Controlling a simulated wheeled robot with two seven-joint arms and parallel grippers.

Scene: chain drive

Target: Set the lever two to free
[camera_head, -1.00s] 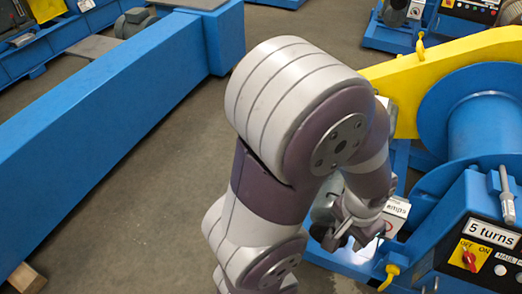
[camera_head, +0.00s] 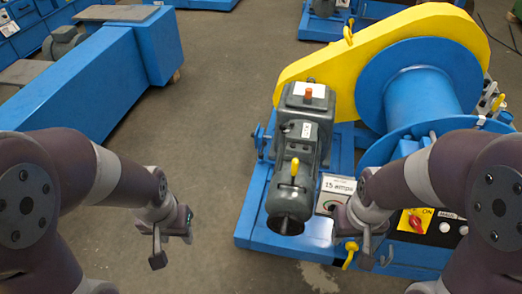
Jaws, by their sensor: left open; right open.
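A blue winch machine with a yellow chain guard (camera_head: 385,50) stands at the right. Small yellow levers show on it: one upright on the grey motor (camera_head: 294,168), one low at the front edge (camera_head: 350,254), and one at the back beside the guard (camera_head: 348,31). I cannot tell which is lever two; no lever label is readable. My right gripper (camera_head: 354,240) is open and empty at the front of the machine, close to the front yellow lever; I cannot tell whether they touch. My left gripper (camera_head: 173,242) is open and empty over bare floor, left of the machine.
A "15 amps" box (camera_head: 336,189) and a panel with a red switch (camera_head: 413,221) are beside my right gripper. A large blue drum (camera_head: 425,90) fills the machine's back right. A long blue beam (camera_head: 90,90) lies at the left. The floor between is clear.

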